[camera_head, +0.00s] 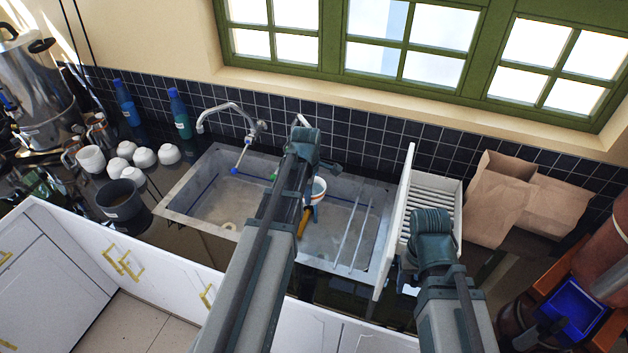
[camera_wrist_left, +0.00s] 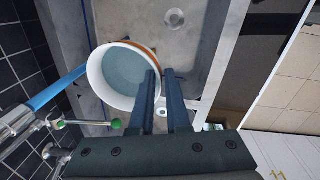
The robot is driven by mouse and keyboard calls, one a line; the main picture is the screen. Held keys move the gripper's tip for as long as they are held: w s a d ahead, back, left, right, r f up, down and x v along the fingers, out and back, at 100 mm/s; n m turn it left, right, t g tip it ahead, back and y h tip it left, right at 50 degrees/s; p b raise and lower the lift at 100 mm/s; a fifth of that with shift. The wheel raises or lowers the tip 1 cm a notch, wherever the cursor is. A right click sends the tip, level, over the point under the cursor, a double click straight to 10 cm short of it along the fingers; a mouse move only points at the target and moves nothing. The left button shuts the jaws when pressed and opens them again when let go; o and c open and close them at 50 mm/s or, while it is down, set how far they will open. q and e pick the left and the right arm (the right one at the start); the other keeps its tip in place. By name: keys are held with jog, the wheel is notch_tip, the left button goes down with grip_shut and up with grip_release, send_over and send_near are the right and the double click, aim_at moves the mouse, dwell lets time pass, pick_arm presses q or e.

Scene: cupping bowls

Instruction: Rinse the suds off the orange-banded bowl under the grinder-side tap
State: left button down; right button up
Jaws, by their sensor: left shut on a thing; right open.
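The orange-banded bowl (camera_head: 319,187) is white and hangs over the right part of the sink, partly behind my left arm. In the left wrist view the bowl (camera_wrist_left: 108,76) shows a pale blue inside and an orange band. My left gripper (camera_wrist_left: 162,75) is shut on its rim, one finger inside and one outside. A tap (camera_head: 301,121) with a green-tipped lever (camera_wrist_left: 115,124) stands behind my left arm. A bright blue strip (camera_wrist_left: 55,90), apparently water, runs between the tap side and the bowl; I cannot tell whether suds remain. My right gripper (camera_head: 408,277) is open beside the rack.
Another tap (camera_head: 235,108) with a blue-tipped lever stands at the left. The sink (camera_head: 172,200) has two thin bars across its right side. A white slatted rack (camera_head: 407,200), paper bags (camera_head: 500,205) and an orange-brown machine (camera_head: 600,265) stand right. White cups (camera_head: 143,158) crowd the left counter.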

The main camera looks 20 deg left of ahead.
pick_arm(q)
jog(key=s, duration=0.3)
jog(key=shift+d, duration=0.4)
jog(key=shift+r, duration=0.1)
dwell(1.0)
notch_tip(320, 180, up, 13)
jog(key=p, duration=1.3)
jog(key=shift+f, duration=0.2)
dwell(1.2)
